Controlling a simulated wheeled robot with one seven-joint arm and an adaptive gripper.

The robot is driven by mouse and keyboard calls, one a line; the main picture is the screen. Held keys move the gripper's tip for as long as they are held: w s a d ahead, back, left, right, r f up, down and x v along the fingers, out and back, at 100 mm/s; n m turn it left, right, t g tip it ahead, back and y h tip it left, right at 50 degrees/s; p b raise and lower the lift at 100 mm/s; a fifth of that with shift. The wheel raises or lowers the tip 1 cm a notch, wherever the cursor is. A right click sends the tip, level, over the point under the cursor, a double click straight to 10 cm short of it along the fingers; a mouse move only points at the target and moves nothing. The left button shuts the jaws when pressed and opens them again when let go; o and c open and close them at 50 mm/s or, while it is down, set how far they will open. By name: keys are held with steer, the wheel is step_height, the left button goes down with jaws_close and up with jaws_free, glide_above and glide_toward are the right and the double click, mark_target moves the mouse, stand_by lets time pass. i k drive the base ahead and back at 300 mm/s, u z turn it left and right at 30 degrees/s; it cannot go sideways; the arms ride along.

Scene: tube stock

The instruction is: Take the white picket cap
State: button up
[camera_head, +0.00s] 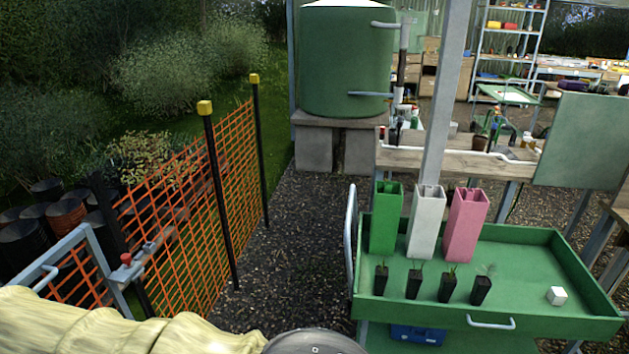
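The white picket cap (557,296) is a small white block lying at the right end of the green cart's tray (530,264), near the front right corner. Nothing touches it, and it is in full view. Part of my arm, with a cream cover and a grey round joint, shows along the bottom left and bottom middle. My gripper's fingers are not in view.
Green, white and pink square tubes (463,226) stand on the tray, behind a row of small black seedling pots (480,290). A grey post rises behind them. Orange mesh fencing (190,215) with yellow-capped black posts stands left. Gravel (305,240) lies clear between fence and cart.

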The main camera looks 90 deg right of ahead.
mark_target(556, 296)
steer(key=z, duration=5.85)
steer(key=i, duration=2.65)
steer(key=u, duration=1.3)
